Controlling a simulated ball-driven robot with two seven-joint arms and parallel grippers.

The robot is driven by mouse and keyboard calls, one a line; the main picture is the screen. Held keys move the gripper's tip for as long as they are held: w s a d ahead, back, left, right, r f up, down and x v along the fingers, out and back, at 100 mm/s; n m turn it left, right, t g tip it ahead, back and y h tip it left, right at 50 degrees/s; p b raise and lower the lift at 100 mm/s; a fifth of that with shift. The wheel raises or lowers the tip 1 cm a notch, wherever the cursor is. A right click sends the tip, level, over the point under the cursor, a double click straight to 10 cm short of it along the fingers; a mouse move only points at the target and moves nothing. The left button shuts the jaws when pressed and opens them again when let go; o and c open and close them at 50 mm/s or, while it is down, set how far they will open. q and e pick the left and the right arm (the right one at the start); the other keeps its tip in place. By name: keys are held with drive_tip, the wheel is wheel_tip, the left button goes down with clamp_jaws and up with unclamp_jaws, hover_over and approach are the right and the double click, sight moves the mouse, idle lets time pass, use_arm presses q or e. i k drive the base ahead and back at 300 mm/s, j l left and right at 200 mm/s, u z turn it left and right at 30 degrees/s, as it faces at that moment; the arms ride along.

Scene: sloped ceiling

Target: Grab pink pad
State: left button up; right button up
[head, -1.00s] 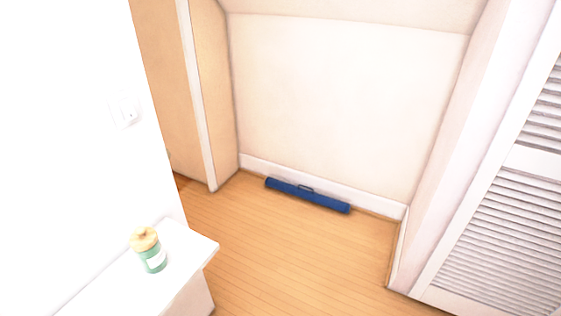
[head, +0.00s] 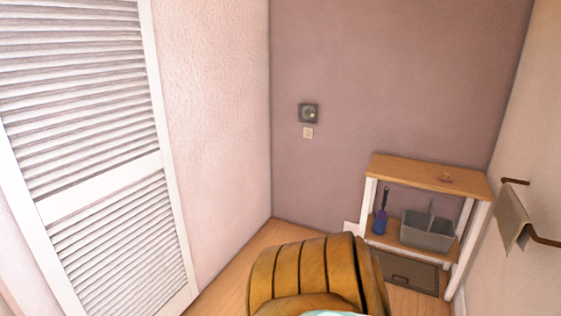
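I see no pink pad in the head view. Neither of my grippers is in view. A small reddish-brown item (head: 446,178) lies on the wooden top of a white-legged shelf table (head: 410,170); it is too small to tell what it is.
A mustard-brown padded chair (head: 305,272) stands at the bottom centre, with a pale teal edge below it. A grey caddy (head: 428,235) and a blue item (head: 380,222) stand on the lower shelf. A towel (head: 512,220) hangs at right. A louvred door (head: 90,150) is at left.

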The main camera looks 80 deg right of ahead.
sight(445, 178)
drive_tip(key=z, duration=3)
